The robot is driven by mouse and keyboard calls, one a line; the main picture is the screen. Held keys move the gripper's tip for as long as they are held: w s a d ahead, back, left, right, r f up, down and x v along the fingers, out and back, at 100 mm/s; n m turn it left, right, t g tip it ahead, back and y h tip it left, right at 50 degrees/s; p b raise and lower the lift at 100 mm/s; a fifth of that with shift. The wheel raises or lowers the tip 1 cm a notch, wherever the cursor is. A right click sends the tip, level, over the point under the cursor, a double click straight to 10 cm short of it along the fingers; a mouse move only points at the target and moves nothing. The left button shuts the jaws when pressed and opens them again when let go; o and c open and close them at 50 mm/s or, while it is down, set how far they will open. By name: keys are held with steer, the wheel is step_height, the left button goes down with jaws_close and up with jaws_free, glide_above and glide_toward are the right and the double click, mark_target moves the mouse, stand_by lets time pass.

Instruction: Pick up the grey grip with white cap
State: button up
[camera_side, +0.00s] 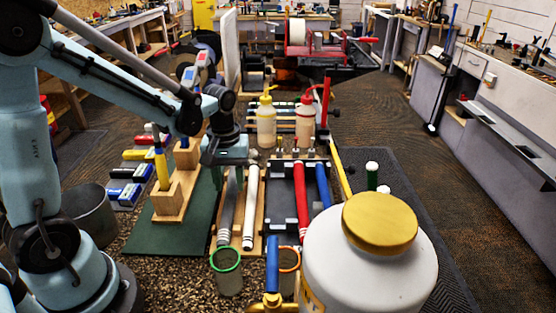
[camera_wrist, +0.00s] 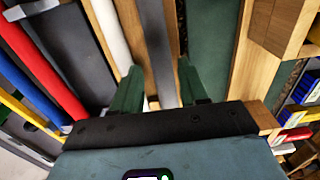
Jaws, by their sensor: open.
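The grey grip (camera_side: 228,203) lies lengthwise in a wooden tray, left of a white grip (camera_side: 250,205). Its far end is hidden under my gripper (camera_side: 226,160) in the side view; I cannot make out its white cap clearly. In the wrist view the grey grip (camera_wrist: 155,45) runs between the two green fingers of my gripper (camera_wrist: 159,68). The fingers are apart, one on each side of it in the picture. The gap between fingers and grip, and their height over it, cannot be told. The white grip (camera_wrist: 108,36) lies just left of the left finger.
A wooden block stand (camera_side: 170,200) is at the left. Two bottles (camera_side: 266,122) stand behind. A large white jar (camera_side: 368,265) fills the front right.

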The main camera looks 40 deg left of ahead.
mark_target(230, 192)
steer(key=shift+f, duration=1.55)
steer(key=c, duration=0.7)
steer(key=shift+o, duration=0.2)
steer(key=shift+r, duration=0.15)
